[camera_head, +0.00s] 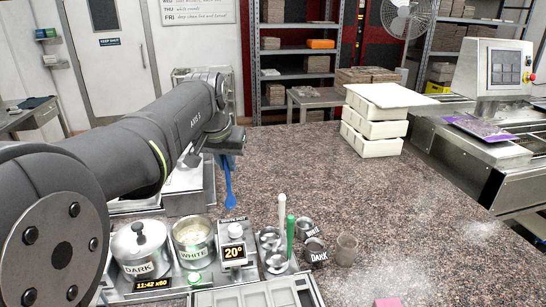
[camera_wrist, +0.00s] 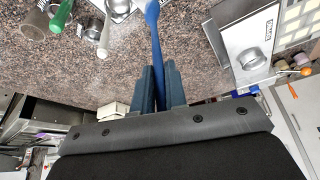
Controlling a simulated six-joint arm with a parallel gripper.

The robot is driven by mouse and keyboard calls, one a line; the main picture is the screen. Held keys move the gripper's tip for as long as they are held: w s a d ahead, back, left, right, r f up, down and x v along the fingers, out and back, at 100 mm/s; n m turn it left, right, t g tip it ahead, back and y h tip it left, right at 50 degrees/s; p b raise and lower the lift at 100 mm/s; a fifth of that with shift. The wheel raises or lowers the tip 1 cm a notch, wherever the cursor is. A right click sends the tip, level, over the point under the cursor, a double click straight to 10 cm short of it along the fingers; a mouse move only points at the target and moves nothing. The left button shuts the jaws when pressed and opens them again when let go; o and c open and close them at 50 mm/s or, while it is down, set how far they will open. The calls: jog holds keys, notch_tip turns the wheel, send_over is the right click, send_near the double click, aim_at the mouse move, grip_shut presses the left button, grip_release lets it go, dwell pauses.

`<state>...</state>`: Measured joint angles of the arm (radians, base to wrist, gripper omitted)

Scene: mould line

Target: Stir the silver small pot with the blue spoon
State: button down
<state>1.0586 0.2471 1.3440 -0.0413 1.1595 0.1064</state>
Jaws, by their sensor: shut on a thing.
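The blue spoon (camera_head: 229,188) hangs upright below my gripper (camera_head: 227,158), above the counter and apart from the pots. In the wrist view my gripper (camera_wrist: 161,80) is shut on the handle of the blue spoon (camera_wrist: 153,18). I cannot tell which one the task means. A white spoon (camera_head: 282,207) and a green spoon (camera_head: 291,232) stand upright among them.
A lidded DARK pot (camera_head: 140,248) and an open WHITE pot (camera_head: 193,240) sit on the melter, beside a 20° display (camera_head: 234,253). A clear beaker (camera_head: 347,249) stands right of the small pots. White stacked boxes (camera_head: 375,128) stand farther back. The middle counter is clear.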

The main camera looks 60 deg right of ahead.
jog(key=w+a+f+n+t, duration=0.1)
jog(key=w+a+n, duration=0.1)
jog(key=w+a, duration=0.55)
notch_tip(320, 180, down, 11)
jog(key=shift+s+a, duration=0.15)
jog(key=shift+a, duration=0.3)
dwell(0.5)
jog(key=shift+f, duration=0.1)
jog(key=shift+d, duration=0.1)
